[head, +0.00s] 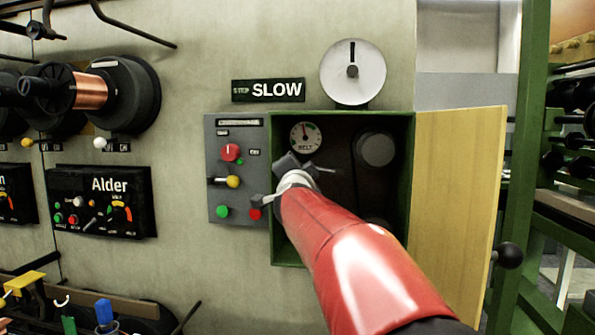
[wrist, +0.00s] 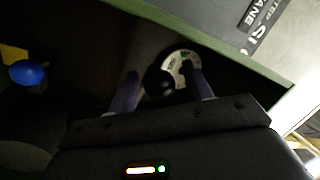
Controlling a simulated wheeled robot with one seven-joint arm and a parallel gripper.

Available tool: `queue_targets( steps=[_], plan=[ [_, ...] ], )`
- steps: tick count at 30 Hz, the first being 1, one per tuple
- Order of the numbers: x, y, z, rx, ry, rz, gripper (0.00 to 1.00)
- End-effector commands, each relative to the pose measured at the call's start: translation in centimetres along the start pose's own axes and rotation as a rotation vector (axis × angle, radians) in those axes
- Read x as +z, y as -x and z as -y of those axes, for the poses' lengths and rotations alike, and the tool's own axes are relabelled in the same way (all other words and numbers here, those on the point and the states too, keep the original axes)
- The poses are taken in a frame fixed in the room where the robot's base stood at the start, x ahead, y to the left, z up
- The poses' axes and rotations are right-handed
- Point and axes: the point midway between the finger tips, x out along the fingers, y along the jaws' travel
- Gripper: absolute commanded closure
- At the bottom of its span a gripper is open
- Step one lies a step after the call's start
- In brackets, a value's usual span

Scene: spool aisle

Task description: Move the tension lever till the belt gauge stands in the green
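The belt gauge (head: 305,137) is a small white dial inside the open green cabinet (head: 340,116). A green band shows at its upper right. Its thin needle stands near upright, seemingly left of the green; the picture is too small to be sure. My gripper (head: 302,168) reaches into the cabinet just below the gauge. In the wrist view my gripper (wrist: 163,88) has its fingers apart on either side of a black ball knob (wrist: 158,83), probably the lever's. The gauge (wrist: 176,64) shows partly behind it. The lever's shaft is hidden.
A control panel (head: 238,155) with red, yellow and green knobs adjoins the cabinet's left. The wooden door (head: 452,190) stands open at right. A round disc (head: 376,149) is inside the cabinet. A blue ball (wrist: 27,73) is at the wrist view's left.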

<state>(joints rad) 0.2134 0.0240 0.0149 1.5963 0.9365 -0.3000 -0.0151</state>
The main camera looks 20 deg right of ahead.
Motion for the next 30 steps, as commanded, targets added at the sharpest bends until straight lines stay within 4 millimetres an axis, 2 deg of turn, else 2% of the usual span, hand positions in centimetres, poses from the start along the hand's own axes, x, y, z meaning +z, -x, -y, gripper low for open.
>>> queue_targets(
  steps=[4,7,15,19,23,30],
  plan=[
    [0.0,0.1,0.0,0.000,0.000,0.000,0.50],
    [0.0,1.0,0.0,-0.001,0.000,0.000,0.50],
    [0.0,5.6,0.0,-0.001,-0.001,0.000,0.50],
    [0.0,7.1,0.0,-0.001,0.000,-0.001,0.50],
    [0.0,7.8,0.0,0.000,0.001,-0.001,0.50],
    [0.0,7.8,0.0,0.000,0.000,0.000,0.50]
  ],
)
